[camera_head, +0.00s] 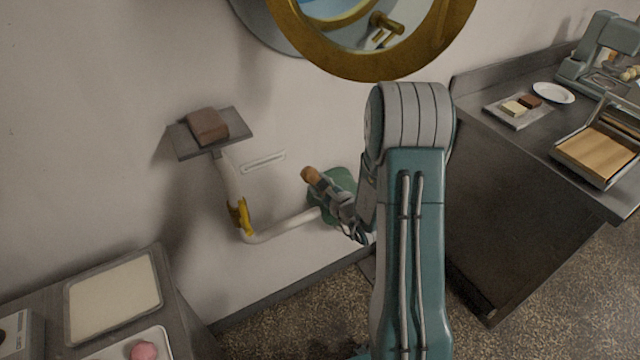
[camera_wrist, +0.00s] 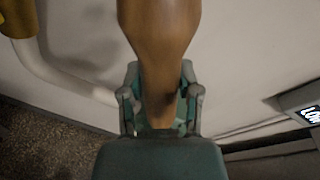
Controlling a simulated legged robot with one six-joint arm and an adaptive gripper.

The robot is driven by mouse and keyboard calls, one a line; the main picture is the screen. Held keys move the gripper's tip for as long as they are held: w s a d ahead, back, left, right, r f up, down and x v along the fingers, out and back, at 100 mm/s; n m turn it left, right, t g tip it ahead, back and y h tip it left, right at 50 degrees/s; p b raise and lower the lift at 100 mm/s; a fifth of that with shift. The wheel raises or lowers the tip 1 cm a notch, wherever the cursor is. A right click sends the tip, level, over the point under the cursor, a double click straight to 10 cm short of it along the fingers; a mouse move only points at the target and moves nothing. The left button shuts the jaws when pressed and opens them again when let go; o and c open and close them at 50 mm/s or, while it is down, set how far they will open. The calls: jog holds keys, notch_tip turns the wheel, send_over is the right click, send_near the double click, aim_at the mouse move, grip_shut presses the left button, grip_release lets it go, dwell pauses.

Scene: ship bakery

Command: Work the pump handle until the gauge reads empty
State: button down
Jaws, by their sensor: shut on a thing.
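My gripper (camera_head: 325,187) is at the handle. In the wrist view the brown handle (camera_wrist: 158,35) runs down between the fingers of my gripper (camera_wrist: 160,98), which is shut on it. The fingers sit around its narrower end. A grey box with a dark display (camera_wrist: 311,113) is cut off at the right edge of the wrist view; its white letters are only partly visible. My arm hides part of the pump.
A pale pipe (camera_head: 285,226) with a yellow fitting (camera_head: 238,214) runs left of the pump, below a small shelf (camera_head: 236,122) holding a brown block (camera_head: 207,126). A brass-rimmed porthole (camera_head: 375,73) is above. Counters stand left (camera_head: 175,300) and right (camera_head: 474,82).

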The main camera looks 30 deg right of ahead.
jog(key=shift+c, duration=1.5)
grip_release()
jog(key=shift+s+a+f, duration=0.15)
jog(key=shift+a+f, duration=0.05)
jog(key=shift+f, duration=0.25)
jog(key=shift+r, duration=0.15)
jog(key=v, duration=1.1)
jog(key=shift+s, duration=0.35)
jog(key=shift+d+r, duration=0.1)
jog(key=shift+r, duration=0.05)
